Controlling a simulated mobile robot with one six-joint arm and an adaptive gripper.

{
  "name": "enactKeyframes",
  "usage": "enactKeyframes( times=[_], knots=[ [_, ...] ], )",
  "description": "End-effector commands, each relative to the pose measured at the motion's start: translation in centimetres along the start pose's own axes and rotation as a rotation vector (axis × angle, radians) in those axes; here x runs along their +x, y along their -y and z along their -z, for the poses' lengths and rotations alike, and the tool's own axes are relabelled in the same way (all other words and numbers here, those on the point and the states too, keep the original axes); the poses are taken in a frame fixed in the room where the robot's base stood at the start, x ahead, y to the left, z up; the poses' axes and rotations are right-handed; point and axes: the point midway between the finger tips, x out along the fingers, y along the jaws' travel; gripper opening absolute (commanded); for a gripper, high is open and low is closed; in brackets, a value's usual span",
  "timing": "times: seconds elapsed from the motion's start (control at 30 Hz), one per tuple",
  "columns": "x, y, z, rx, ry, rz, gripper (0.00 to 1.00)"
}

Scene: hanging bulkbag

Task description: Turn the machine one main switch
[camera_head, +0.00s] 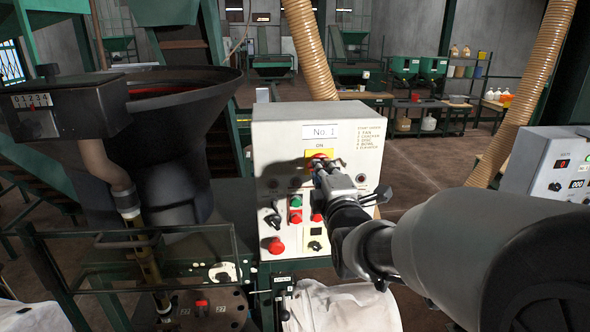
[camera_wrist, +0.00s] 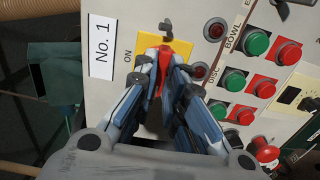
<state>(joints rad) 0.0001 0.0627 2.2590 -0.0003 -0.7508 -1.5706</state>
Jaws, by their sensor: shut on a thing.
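The machine one control box (camera_head: 270,136) is a cream panel with a "No. 1" label (camera_head: 322,131); the label also shows in the wrist view (camera_wrist: 101,50). The main switch is a red handle on a yellow plate marked "ON" (camera_head: 320,154). In the wrist view the red handle (camera_wrist: 164,60) stands between my fingertips. My gripper (camera_wrist: 163,58) is shut on this red handle, with both fingers against it. In the head view my gripper (camera_head: 320,166) covers part of the handle and the panel's middle.
Green and red push buttons (camera_wrist: 257,42) and a red mushroom button (camera_head: 276,246) sit below the switch. A black hopper (camera_head: 165,120) stands at left. Another control box (camera_head: 552,166) is at right. A ribbed tan hose (camera_head: 310,50) hangs behind the panel.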

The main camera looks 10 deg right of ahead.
Motion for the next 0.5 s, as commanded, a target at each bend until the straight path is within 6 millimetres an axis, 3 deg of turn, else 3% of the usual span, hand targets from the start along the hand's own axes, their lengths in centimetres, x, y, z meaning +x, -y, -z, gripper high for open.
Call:
enactKeyframes(
  times=[0.5],
  knots=[
    [-0.01,0.09,0.0,0.026,0.0,-0.001,0.0]
  ],
)
